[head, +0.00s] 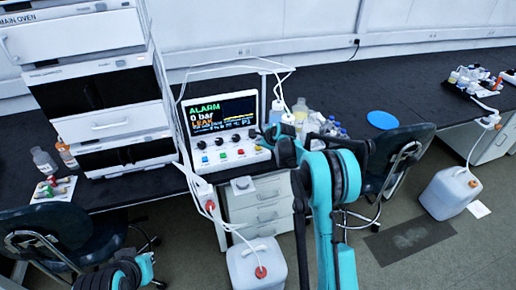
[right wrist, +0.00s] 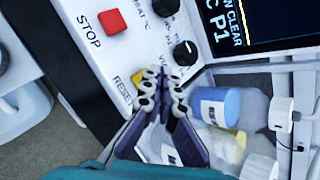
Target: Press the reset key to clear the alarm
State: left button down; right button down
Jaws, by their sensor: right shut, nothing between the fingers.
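The control unit's screen (head: 222,112) reads ALARM, 0 bar and LEAK in the head view. Below it is a sloped white panel with dark knobs and coloured keys. In the right wrist view, the yellow reset key (right wrist: 138,98) sits beside the printed word RESET, partly hidden by my fingers. The red STOP key (right wrist: 112,21) is farther up the panel. My right gripper (right wrist: 158,76) is shut and empty, its tips over the panel right beside the yellow key. I cannot tell whether they touch it. My left gripper is not in view; only part of that arm shows.
Bottles (right wrist: 215,105) stand close to the panel's right side, with white tubing above. White oven units (head: 90,100) stand to the left. A white canister (head: 256,262) is on the floor below, and a chair (head: 395,160) is at the right.

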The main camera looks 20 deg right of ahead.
aim_at(259, 148)
dwell(0.8)
jog(key=shift+f+b, duration=0.35)
jog(key=shift+f, duration=0.1)
jog(key=shift+f+b, duration=0.35)
jog(key=shift+f, duration=0.15)
dwell(0.6)
jog(key=shift+r, duration=0.1)
jog(key=shift+r+p, duration=0.55)
jog(key=shift+r, duration=0.3)
jog(key=shift+r, duration=0.1)
jog(key=shift+r+p, duration=1.6)
jog(key=shift+r, duration=0.85)
